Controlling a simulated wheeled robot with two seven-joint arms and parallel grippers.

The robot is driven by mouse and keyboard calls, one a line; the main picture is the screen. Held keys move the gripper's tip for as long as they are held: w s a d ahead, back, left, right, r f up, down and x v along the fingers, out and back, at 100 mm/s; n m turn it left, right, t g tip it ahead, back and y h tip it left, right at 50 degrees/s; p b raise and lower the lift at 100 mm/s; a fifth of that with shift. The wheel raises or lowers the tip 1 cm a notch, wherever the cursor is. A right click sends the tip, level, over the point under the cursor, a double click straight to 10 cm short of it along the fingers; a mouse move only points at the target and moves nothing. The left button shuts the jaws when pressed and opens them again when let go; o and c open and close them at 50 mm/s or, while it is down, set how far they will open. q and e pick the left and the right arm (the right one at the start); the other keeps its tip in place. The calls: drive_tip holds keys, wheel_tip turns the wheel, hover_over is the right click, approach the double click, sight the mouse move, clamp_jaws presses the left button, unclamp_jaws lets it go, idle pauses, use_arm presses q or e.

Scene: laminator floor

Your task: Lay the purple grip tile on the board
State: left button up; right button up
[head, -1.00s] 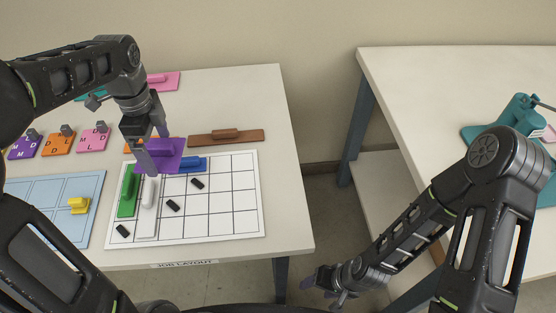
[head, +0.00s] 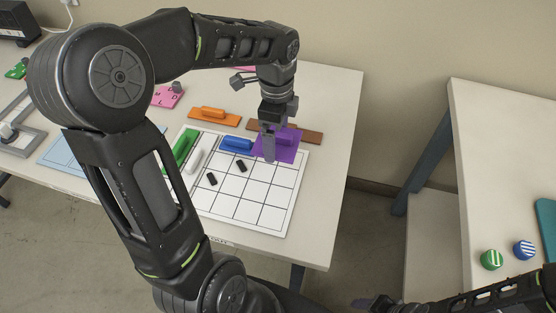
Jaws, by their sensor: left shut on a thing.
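The purple grip tile (head: 287,150) is a flat purple piece with a raised grip. My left gripper (head: 270,145) is shut on its grip, over the back right part of the board, just right of the blue tile. I cannot tell whether the tile touches the board. The white gridded board (head: 267,211) lies on the table. A green tile (head: 180,153), a white tile (head: 195,160) and a blue tile (head: 237,146) lie on it, with black blocks (head: 241,166) in some cells. My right gripper (head: 372,303) is low at the bottom edge, its fingers unclear.
An orange tile (head: 215,116) and a brown tile (head: 312,136) lie behind the board. A pink tile (head: 168,97) is farther left. A second table (head: 505,140) at right carries green (head: 491,260) and blue (head: 523,250) striped round items. A floor gap separates the tables.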

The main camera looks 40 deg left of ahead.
use_arm(q)
hover_over(277, 165)
wheel_tip(277, 165, down, 5)
drive_tip(key=shift+f, duration=1.85)
drive_tip(key=shift+f, duration=0.1)
drive_tip(key=shift+f, duration=0.15)
drive_tip(key=o, duration=1.6)
drive_tip(key=shift+c, duration=0.2)
wheel_tip(277, 165, up, 12)
drive_tip(key=shift+r, duration=0.25)
